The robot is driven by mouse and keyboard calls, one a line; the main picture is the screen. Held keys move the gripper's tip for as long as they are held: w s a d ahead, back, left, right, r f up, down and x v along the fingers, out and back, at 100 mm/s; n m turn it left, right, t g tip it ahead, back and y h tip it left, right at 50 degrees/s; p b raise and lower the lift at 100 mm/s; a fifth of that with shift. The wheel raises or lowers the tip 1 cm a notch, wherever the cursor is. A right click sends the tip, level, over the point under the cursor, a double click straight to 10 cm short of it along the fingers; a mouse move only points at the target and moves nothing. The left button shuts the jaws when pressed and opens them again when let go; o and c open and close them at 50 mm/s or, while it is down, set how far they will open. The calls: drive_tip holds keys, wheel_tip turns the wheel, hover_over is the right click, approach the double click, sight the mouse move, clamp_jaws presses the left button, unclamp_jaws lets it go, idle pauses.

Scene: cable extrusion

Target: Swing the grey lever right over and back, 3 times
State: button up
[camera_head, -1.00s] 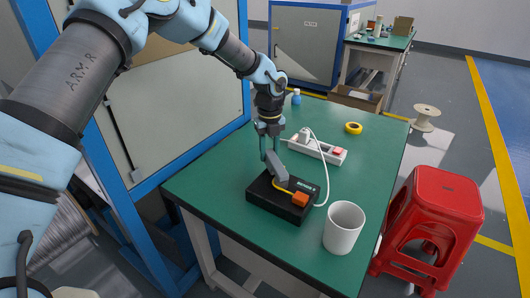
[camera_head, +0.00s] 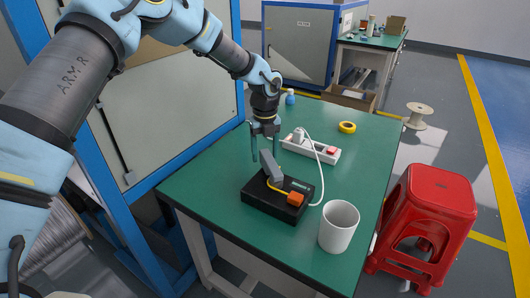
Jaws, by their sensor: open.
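The grey lever (camera_head: 270,167) stands up from a black base box (camera_head: 262,203) on the green table. It leans with its top to the left and back. An orange block (camera_head: 295,199) and a yellow cable (camera_head: 278,188) are on the same box. My gripper (camera_head: 265,156) is open and points down at the lever's upper end. One finger is left of the lever's top and the other is right of it. I cannot tell whether either finger touches it.
A white mug (camera_head: 339,228) stands right of the box, near the table's front edge. A white power strip (camera_head: 311,148) with a white cable lies behind the box. Yellow tape (camera_head: 347,127) and a blue bottle (camera_head: 290,97) are farther back. A red stool (camera_head: 428,205) stands right of the table.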

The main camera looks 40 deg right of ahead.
drive_tip(key=shift+r, duration=0.1)
wheel_tip(320, 180, up, 11)
drive_tip(key=b, duration=0.2)
drive_tip(key=shift+f+b, duration=0.2)
drive_tip(key=shift+b, duration=0.15)
